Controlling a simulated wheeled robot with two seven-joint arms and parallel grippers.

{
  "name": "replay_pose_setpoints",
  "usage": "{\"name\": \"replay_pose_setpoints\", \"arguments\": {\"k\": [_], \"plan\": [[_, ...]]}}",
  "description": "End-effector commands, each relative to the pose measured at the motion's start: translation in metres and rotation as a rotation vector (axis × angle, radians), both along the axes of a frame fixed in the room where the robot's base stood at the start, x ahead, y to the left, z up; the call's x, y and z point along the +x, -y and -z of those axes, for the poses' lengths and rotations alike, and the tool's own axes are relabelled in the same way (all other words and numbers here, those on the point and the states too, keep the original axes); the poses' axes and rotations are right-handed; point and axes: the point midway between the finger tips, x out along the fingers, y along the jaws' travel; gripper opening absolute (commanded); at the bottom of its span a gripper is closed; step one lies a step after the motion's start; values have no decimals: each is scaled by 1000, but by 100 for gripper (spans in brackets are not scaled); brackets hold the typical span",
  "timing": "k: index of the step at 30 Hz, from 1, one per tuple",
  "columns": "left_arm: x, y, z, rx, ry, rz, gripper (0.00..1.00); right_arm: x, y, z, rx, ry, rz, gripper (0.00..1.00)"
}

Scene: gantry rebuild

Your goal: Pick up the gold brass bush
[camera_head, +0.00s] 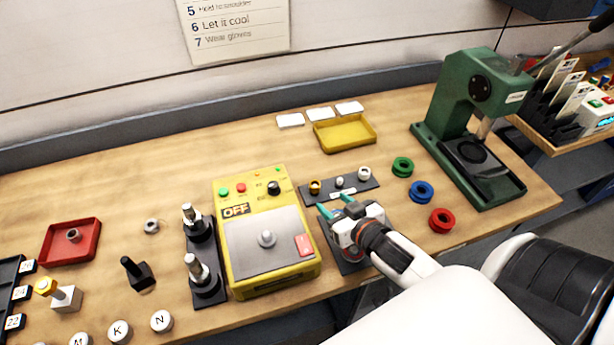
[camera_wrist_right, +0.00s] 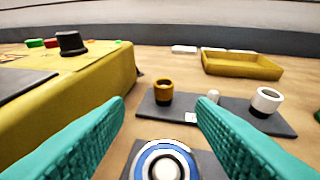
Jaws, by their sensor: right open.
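The gold brass bush (camera_head: 315,187) stands upright at the left end of a dark grey strip (camera_head: 352,187) on the bench. In the right wrist view the bush (camera_wrist_right: 163,92) shows between and beyond my fingertips, with its open end up. My right gripper (camera_head: 334,204) is open and empty, its teal fingers pointing at the strip from the near side. In the right wrist view the gripper (camera_wrist_right: 160,106) has the bush ahead, apart from both fingers. My left gripper is not in view.
On the same strip are a small pale piece (camera_head: 340,182) and a white bush (camera_head: 364,174). The yellow box marked OFF (camera_head: 265,235) stands close on the left. A yellow tray (camera_head: 345,134) lies behind. Coloured rings and a green press (camera_head: 470,130) are right.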

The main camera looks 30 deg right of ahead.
Motion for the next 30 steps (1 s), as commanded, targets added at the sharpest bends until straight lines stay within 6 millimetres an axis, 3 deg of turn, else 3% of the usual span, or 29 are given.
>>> {"name": "replay_pose_setpoints", "arguments": {"k": [6,11,17,24,30], "plan": [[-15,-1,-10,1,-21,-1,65,37,2,10,0,1,0,50],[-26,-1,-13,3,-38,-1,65,54,3,18,-1,0,0,50],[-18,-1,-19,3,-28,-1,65,67,5,20,-1,0,0,50],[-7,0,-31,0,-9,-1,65,99,10,29,-1,0,1,50],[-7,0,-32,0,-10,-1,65,108,9,34,1,-1,-1,50]]}}
